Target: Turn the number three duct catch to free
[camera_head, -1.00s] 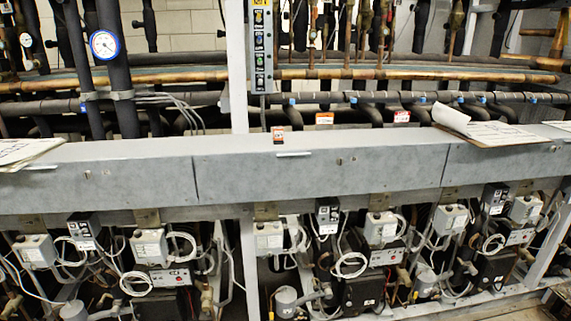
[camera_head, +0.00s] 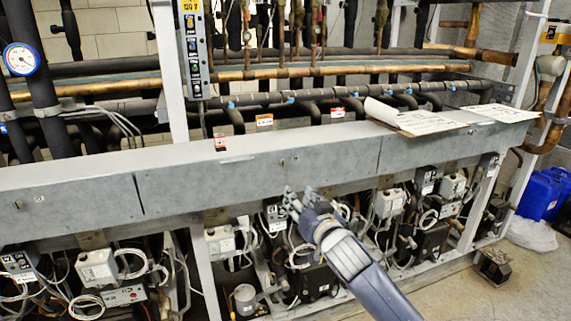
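The grey duct (camera_head: 220,183) runs across the rack in sections. My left gripper is out of view.
Control boxes (camera_head: 97,268) and looped cables hang under the duct. Papers (camera_head: 420,121) lie on top of it at the right. A blue container (camera_head: 541,195) and a small dark unit (camera_head: 494,267) stand on the floor at the right, where some floor is clear.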

